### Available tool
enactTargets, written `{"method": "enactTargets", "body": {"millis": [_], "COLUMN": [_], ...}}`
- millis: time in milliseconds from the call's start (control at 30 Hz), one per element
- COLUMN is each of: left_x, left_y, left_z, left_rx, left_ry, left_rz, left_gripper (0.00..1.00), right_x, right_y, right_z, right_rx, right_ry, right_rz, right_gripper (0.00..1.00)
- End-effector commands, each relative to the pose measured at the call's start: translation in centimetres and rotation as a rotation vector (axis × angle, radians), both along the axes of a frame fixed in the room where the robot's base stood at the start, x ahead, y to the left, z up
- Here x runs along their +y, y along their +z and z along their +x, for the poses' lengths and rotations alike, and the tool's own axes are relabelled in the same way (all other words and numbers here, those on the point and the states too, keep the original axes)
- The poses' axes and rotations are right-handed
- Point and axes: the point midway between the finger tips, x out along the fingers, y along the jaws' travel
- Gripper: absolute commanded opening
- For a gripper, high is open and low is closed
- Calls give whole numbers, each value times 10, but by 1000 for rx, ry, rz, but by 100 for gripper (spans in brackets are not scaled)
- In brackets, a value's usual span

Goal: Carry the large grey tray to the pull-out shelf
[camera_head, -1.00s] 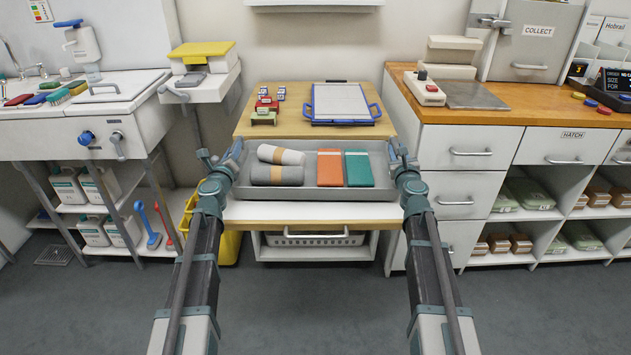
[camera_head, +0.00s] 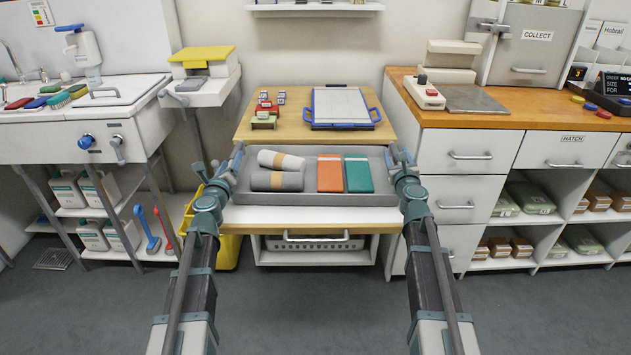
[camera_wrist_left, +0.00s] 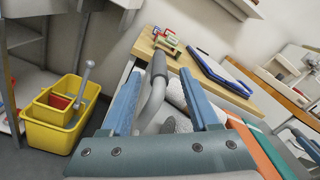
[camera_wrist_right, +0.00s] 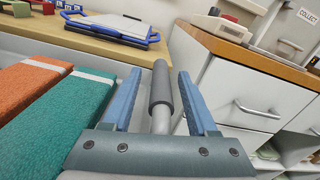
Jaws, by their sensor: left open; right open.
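The large grey tray (camera_head: 320,198) sits level on the pull-out shelf (camera_head: 320,214), a white board with a wooden front edge below the wooden worktop. My left gripper (camera_head: 224,168) is open at the tray's left end. In the left wrist view, a grey handle (camera_wrist_left: 155,85) stands between its blue fingers. My right gripper (camera_head: 402,160) is open at the right end. In the right wrist view, the other handle (camera_wrist_right: 161,85) stands between its fingers, with gaps beside it.
A blue-edged board (camera_head: 342,107) and small red and green items (camera_head: 266,112) lie on the worktop (camera_head: 300,132) behind the tray. A yellow bucket (camera_head: 226,246) stands below left. A drawer cabinet (camera_head: 455,158) is close on the right. A white basket (camera_head: 315,243) is under the shelf.

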Motion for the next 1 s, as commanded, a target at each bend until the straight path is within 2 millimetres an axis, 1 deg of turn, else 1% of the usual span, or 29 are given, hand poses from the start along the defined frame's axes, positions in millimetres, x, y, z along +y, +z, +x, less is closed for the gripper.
{"method": "enactTargets", "body": {"millis": [33,200,300,400,500,633,767,867,1000], "left_x": [0,0,1,1,1,2,2,2,1], "left_y": [0,0,0,0,0,0,0,0,0], "left_z": [-16,-52,-69,-79,-83,-82,-82,-81,-81], "left_rx": [0,0,0,0,1,1,1,1,1], "left_ry": [0,-1,-1,-1,-3,-3,-3,-3,-3], "left_rz": [0,0,-1,-1,-1,-1,-1,-1,-1], "left_gripper": [61,61,61,61,61,61,61,61,61], "right_x": [0,0,0,0,0,0,0,0,1], "right_y": [0,0,0,0,0,0,0,0,0], "right_z": [0,0,0,0,0,-1,-8,-19,-42], "right_rx": [0,0,0,0,0,0,0,0,0], "right_ry": [0,-1,-1,-1,-1,-1,-1,-1,-1], "right_rz": [0,0,0,0,0,0,0,0,0], "right_gripper": [59,59,59,59,59,59,59,59,59]}}
